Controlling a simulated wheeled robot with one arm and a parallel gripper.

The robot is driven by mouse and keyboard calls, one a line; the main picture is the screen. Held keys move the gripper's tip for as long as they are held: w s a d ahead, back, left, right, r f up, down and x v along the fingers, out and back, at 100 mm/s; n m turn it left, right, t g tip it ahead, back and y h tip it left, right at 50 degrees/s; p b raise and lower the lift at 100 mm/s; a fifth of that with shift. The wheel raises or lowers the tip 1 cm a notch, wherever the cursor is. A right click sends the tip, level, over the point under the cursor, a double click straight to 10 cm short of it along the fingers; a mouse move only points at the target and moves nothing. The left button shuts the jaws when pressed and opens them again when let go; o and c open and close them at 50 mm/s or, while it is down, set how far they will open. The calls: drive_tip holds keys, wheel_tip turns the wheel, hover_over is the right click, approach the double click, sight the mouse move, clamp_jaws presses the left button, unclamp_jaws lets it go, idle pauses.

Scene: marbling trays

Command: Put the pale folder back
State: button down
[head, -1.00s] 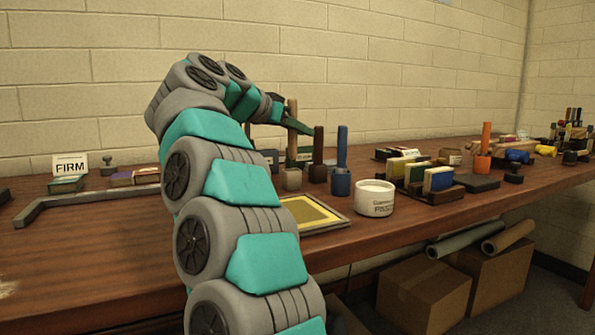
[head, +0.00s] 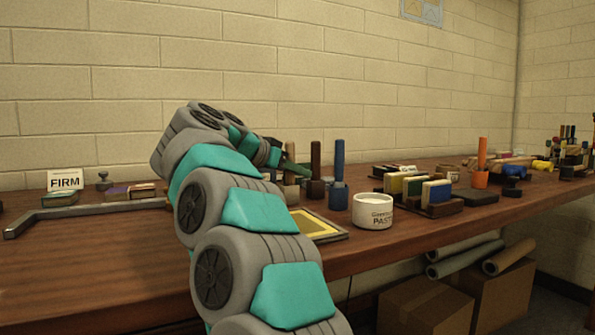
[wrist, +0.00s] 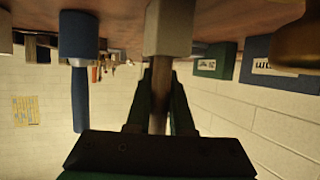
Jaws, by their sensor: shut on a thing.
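The pale folder is a light brown stick (wrist: 160,95) standing between my gripper's dark green fingers in the wrist view. My gripper (wrist: 162,75) is shut on it. In the wrist view the bench is at the top, and the stick's end meets a pale block (wrist: 170,28) there. The end appears to be in or against the block; I cannot tell how deep. In the head view my gripper (head: 288,170) is low over the bench, just above the pale block (head: 291,192), and mostly hides the stick.
A dark brown stick in its block (head: 316,185) and a blue one (head: 338,190) stand close on the right. A paste tub (head: 373,212) and a yellow framed tray (head: 320,226) are nearer the front.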

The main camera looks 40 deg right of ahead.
drive_tip(key=c, duration=0.8)
unclamp_jaws()
drive_tip(key=shift+f, duration=0.1)
drive_tip(key=p+v, duration=0.2)
drive_tip(key=v, duration=1)
drive_tip(key=shift+r, duration=0.3)
